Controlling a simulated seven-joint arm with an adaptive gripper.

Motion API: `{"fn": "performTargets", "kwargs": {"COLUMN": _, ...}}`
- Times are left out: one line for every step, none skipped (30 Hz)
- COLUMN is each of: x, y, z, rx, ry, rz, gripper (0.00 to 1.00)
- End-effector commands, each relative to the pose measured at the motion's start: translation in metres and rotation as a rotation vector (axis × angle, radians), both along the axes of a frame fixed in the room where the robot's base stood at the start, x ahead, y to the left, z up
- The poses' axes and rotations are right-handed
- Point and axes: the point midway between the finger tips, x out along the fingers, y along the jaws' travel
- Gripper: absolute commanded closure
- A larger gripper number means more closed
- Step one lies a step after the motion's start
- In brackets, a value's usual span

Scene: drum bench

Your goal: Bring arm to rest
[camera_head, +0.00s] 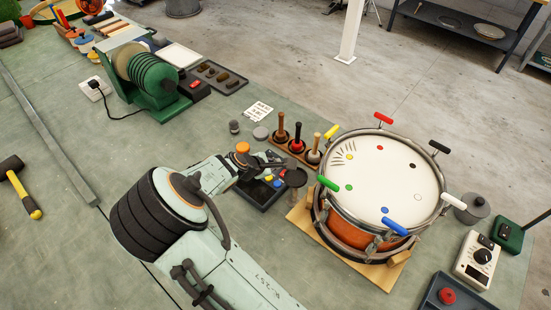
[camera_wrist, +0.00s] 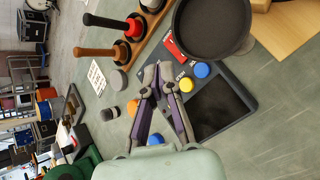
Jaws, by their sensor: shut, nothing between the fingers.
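My arm reaches in from the bottom of the head view, bent low over the bench. My gripper (camera_wrist: 159,68) shows in the wrist view with its two grey and purple fingers together at the tips and nothing between them. In the head view the gripper (camera_head: 262,167) is small and partly merged with the dark tray (camera_head: 262,199) and a round dark dish (camera_head: 295,178). That dish is large at the top of the wrist view (camera_wrist: 211,28).
A drum (camera_head: 388,178) with coloured tension handles stands on a wooden base to the right. Several mallets stand in a wooden rack (camera_head: 284,150) behind my gripper. A green grinding machine (camera_head: 150,82) is at the upper left.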

Motion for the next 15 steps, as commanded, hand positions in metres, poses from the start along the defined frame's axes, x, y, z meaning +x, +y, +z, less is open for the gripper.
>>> {"fn": "performTargets", "kwargs": {"x": 0.000, "y": 0.000, "z": 0.000, "rx": 0.000, "ry": 0.000, "rz": 0.000, "gripper": 1.00}}
{"fn": "performTargets", "kwargs": {"x": 0.000, "y": 0.000, "z": 0.000, "rx": 0.000, "ry": 0.000, "rz": 0.000, "gripper": 1.00}}
{"fn": "performTargets", "kwargs": {"x": 0.000, "y": 0.000, "z": 0.000, "rx": 0.000, "ry": 0.000, "rz": 0.000, "gripper": 1.00}}
{"fn": "performTargets", "kwargs": {"x": 0.000, "y": 0.000, "z": 0.000, "rx": 0.000, "ry": 0.000, "rz": 0.000, "gripper": 1.00}}
{"fn": "performTargets", "kwargs": {"x": 0.000, "y": 0.000, "z": 0.000, "rx": 0.001, "ry": 0.000, "rz": 0.000, "gripper": 1.00}}
{"fn": "performTargets", "kwargs": {"x": 0.000, "y": 0.001, "z": -0.001, "rx": 0.011, "ry": 0.000, "rz": -0.006, "gripper": 1.00}}
{"fn": "performTargets", "kwargs": {"x": 0.000, "y": 0.002, "z": -0.002, "rx": 0.028, "ry": 0.001, "rz": -0.014, "gripper": 1.00}}
{"fn": "performTargets", "kwargs": {"x": -0.001, "y": 0.004, "z": -0.002, "rx": 0.053, "ry": 0.001, "rz": -0.030, "gripper": 1.00}}
{"fn": "performTargets", "kwargs": {"x": -0.002, "y": 0.009, "z": -0.004, "rx": 0.106, "ry": 0.002, "rz": -0.059, "gripper": 1.00}}
{"fn": "performTargets", "kwargs": {"x": -0.005, "y": 0.009, "z": -0.003, "rx": 0.152, "ry": 0.006, "rz": -0.098, "gripper": 1.00}}
{"fn": "performTargets", "kwargs": {"x": -0.011, "y": 0.006, "z": 0.000, "rx": 0.201, "ry": 0.014, "rz": -0.149, "gripper": 1.00}}
{"fn": "performTargets", "kwargs": {"x": -0.019, "y": 0.003, "z": 0.005, "rx": 0.275, "ry": 0.025, "rz": -0.224, "gripper": 1.00}}
{"fn": "performTargets", "kwargs": {"x": -0.025, "y": 0.002, "z": 0.009, "rx": 0.333, "ry": 0.033, "rz": -0.282, "gripper": 1.00}}
{"fn": "performTargets", "kwargs": {"x": -0.033, "y": 0.001, "z": 0.014, "rx": 0.393, "ry": 0.043, "rz": -0.341, "gripper": 1.00}}
{"fn": "performTargets", "kwargs": {"x": -0.045, "y": -0.003, "z": 0.023, "rx": 0.462, "ry": 0.057, "rz": -0.426, "gripper": 1.00}}
